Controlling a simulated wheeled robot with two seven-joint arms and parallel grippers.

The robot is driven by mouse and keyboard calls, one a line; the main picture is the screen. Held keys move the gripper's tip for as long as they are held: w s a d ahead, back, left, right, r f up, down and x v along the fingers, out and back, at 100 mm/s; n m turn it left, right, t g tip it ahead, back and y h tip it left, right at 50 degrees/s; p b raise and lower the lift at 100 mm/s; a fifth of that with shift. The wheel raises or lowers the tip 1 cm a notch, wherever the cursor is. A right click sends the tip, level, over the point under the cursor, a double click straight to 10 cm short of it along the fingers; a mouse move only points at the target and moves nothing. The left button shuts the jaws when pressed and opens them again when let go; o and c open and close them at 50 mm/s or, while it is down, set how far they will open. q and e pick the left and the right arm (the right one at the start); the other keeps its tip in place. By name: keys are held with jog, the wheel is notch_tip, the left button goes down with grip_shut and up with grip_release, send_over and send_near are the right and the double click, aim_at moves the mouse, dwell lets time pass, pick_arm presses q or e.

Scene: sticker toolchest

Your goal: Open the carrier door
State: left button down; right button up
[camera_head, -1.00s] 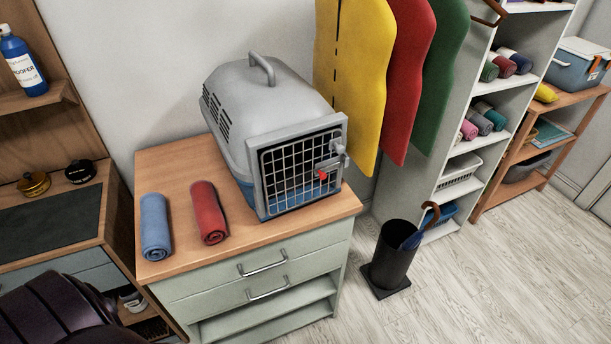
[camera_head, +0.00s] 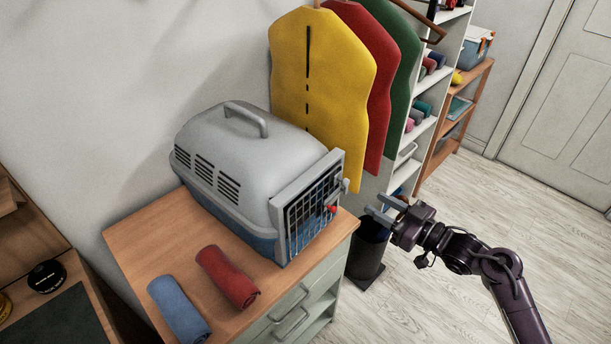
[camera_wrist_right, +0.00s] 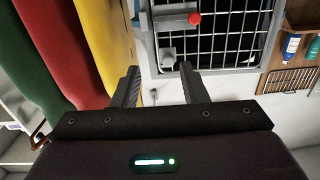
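The grey pet carrier (camera_head: 245,155) with a blue base stands on the wooden-topped cabinet. Its wire-grid door (camera_head: 312,214) faces right and looks shut. A grey latch with a red knob (camera_head: 332,209) sits on the door's outer side; the knob (camera_wrist_right: 194,19) also shows in the right wrist view, beyond the fingers. My right gripper (camera_head: 376,205) is in front of the door, to the right of the latch and apart from it. Its two fingers are spread with nothing between them, as the right wrist view (camera_wrist_right: 160,72) shows. My left gripper is not in view.
A red rolled towel (camera_head: 228,277) and a blue one (camera_head: 180,309) lie on the cabinet top (camera_head: 140,240). Yellow (camera_head: 322,80), red and green garments hang behind the carrier. A dark bin (camera_head: 366,258) stands on the floor below my right gripper. Open floor lies to the right.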

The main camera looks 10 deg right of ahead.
aim_at(348, 183)
jog(key=shift+n+y, duration=0.3)
jog(key=w+a, duration=0.1)
jog(key=w+a+r+p, duration=0.1)
jog(key=w+a, duration=0.1)
jog(key=w+a+r, duration=0.1)
jog(key=a, duration=0.1)
jog(key=shift+w+a+r+p, duration=0.2)
jog(key=shift+w+p, duration=0.2)
jog(key=shift+w+a+f, duration=0.1)
jog(key=shift+w+a, duration=0.3)
grip_shut()
